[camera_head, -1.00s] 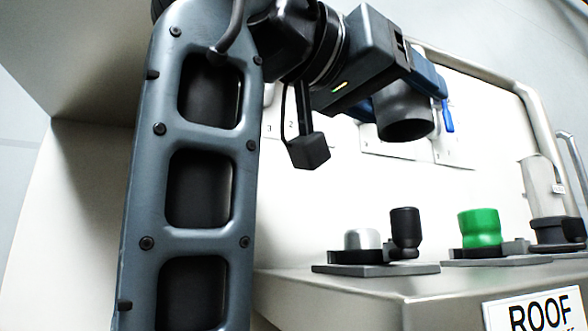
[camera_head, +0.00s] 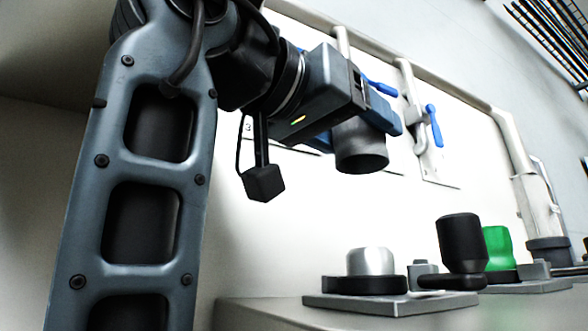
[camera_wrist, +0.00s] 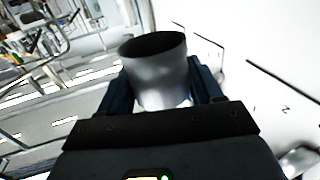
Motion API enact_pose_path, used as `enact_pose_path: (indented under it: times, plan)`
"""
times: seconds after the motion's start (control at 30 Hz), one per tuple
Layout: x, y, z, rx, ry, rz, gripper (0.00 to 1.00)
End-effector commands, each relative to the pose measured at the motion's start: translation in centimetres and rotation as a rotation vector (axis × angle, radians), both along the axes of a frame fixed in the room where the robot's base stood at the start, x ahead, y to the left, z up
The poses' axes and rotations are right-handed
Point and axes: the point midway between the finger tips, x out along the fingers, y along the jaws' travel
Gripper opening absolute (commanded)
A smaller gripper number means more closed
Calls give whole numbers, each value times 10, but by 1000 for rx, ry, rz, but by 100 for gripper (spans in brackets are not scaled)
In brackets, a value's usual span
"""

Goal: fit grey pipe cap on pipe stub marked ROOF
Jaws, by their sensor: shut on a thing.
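My gripper (camera_head: 372,112) is shut on the grey pipe cap (camera_head: 361,147) and holds it in the air, open end facing down and slightly tilted. The cap also shows between the blue fingers in the wrist view (camera_wrist: 158,75). Below the gripper, on the bench top, a silver pipe stub (camera_head: 371,261) stands upright in a black collar on a grey plate. The cap is well above it and apart from it. The sign reading ROOF is out of the present views, so I cannot tell from them which stub it marks.
A black knob-like part (camera_head: 461,243) stands beside the silver stub. A green cap-like part (camera_head: 497,248) sits behind it. Blue-handled valves (camera_head: 435,126) are on the white back panel (camera_head: 300,200). The space between the cap and the bench top (camera_head: 265,313) is clear.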

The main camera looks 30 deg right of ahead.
Motion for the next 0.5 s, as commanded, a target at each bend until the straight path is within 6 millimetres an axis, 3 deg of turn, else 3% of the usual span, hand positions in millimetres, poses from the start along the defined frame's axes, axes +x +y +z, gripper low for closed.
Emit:
enact_pose_path:
  times: [0.5]
  plan:
    - [0,0,-54,-1,1,0,34]
